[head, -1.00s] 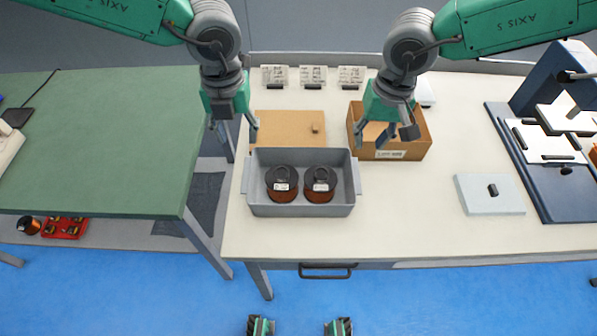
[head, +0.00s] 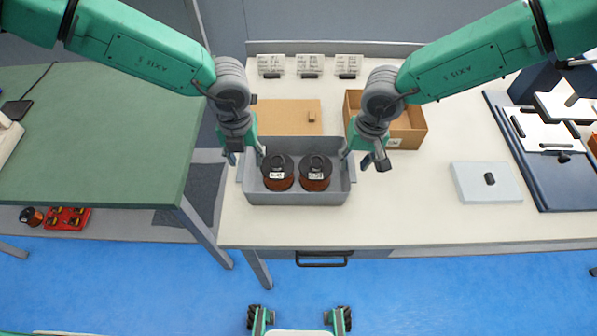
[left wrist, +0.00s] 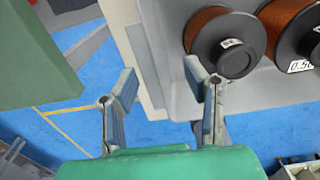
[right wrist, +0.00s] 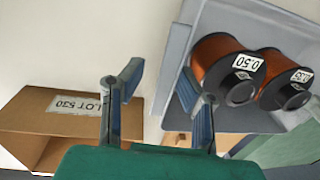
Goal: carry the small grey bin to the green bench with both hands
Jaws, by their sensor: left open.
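The small grey bin (head: 298,198) stands on the cream table and holds two copper-wire spools with dark tops (head: 277,172) (head: 315,172). My left gripper (head: 246,158) is open at the bin's left end. In the left wrist view its fingers are apart, one on each side of the bin's end wall (left wrist: 155,50). My right gripper (head: 364,163) is open at the right end. In the right wrist view one finger is over the bin's inside and the other is outside. I cannot tell whether any finger touches the bin. The green bench (head: 100,130) is at the left.
A cardboard box (head: 410,135) stands behind my right gripper, and a brown board (head: 290,115) lies behind the bin. A pale block (head: 486,183) and a blue machine base (head: 540,185) are at the right. A gap separates table and bench.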

